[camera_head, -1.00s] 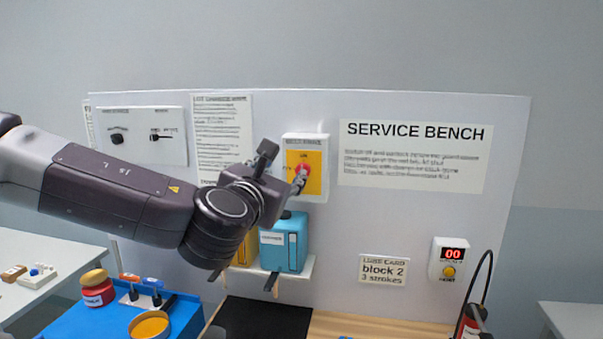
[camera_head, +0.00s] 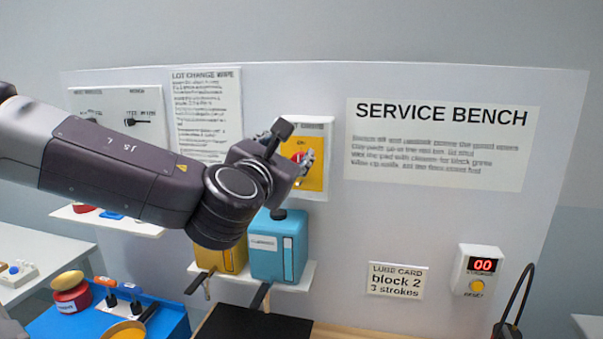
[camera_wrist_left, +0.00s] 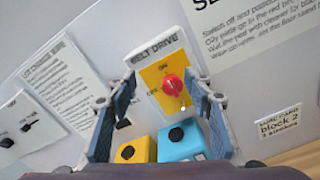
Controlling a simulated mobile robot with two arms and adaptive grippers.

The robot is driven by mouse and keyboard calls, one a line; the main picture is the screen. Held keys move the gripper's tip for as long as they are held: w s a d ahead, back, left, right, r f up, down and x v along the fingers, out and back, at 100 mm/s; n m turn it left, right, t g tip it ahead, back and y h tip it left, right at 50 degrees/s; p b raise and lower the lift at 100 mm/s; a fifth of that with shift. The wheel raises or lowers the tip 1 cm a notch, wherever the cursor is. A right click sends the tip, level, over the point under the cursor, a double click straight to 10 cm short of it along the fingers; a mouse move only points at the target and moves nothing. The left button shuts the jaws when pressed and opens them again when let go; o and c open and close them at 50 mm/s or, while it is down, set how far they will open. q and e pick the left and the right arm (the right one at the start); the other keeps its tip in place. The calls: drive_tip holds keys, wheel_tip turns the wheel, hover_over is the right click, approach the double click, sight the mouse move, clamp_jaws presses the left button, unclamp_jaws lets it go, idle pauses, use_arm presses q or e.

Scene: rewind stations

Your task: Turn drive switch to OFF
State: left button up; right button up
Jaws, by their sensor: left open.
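The drive switch is a red rotary knob (camera_wrist_left: 172,85) on a yellow plate (camera_wrist_left: 160,72) of a white box labelled BELT DRIVE. ON is marked above the knob and another label, seemingly OFF, to its left. In the head view the knob (camera_head: 299,157) is partly hidden by my left gripper (camera_head: 300,160). In the left wrist view my left gripper (camera_wrist_left: 160,110) is open, its blue-padded fingers apart on either side of the knob. I cannot tell whether a finger touches it. My right gripper is not in view.
Below the switch, a yellow container (camera_head: 222,258) and a blue container (camera_head: 283,250) stand on a small shelf (camera_head: 304,277). A counter box (camera_head: 478,270) is at right. A blue tray (camera_head: 170,325) with a red jar (camera_head: 72,296) is at lower left.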

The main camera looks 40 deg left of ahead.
use_arm(q)
wheel_tip(320, 180, down, 5)
drive_tip(key=b, duration=0.4)
drive_tip(key=p+x, duration=0.1)
drive_tip(key=x, duration=0.6)
drive_tip(key=shift+w+a+f+p, duration=0.15)
drive_tip(key=shift+w+p, duration=0.1)
drive_tip(key=shift+p, duration=0.05)
drive_tip(key=c, duration=1.2)
drive_tip(key=shift+o, duration=0.2)
